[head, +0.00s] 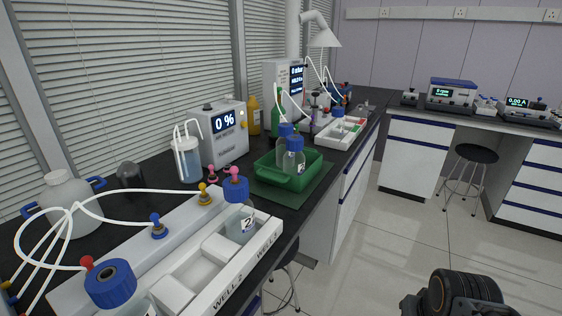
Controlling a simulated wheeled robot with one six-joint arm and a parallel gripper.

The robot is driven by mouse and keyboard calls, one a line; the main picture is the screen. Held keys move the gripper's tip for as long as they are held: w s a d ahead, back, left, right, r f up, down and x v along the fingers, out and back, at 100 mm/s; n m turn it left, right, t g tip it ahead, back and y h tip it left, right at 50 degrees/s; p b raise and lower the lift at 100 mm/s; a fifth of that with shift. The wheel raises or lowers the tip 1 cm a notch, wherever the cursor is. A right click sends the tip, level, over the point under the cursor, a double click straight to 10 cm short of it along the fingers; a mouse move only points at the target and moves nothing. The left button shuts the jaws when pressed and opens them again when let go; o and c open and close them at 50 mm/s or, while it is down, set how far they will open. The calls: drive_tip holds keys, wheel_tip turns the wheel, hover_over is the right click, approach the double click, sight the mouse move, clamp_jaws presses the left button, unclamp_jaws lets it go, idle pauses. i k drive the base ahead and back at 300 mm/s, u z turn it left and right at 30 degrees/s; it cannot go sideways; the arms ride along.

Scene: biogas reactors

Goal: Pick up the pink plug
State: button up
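The pink plug (235,172) has a round head and shows just above the blue cap (236,188) of a bottle at the far end of the white station. Yellow (204,192), blue (157,228) and red (87,263) plugs line up nearer to me. Two smaller pink fittings (212,175) lie on the bench beside the meter. My gripper's fingers are not in view; only a black part of my arm shows at bottom right.
The white two-well station (245,262) stands on the black bench. A beaker (188,160), a meter reading 0 % (224,134) and a green tray (266,177) with bottles stand behind. White tubes loop at left. The floor (375,255) at right is open, with a stool (475,155) farther back.

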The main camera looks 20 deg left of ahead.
sight(211, 167)
drive_tip(key=z, duration=0.45)
drive_tip(key=i, duration=1.8)
drive_tip(key=u, duration=2.5)
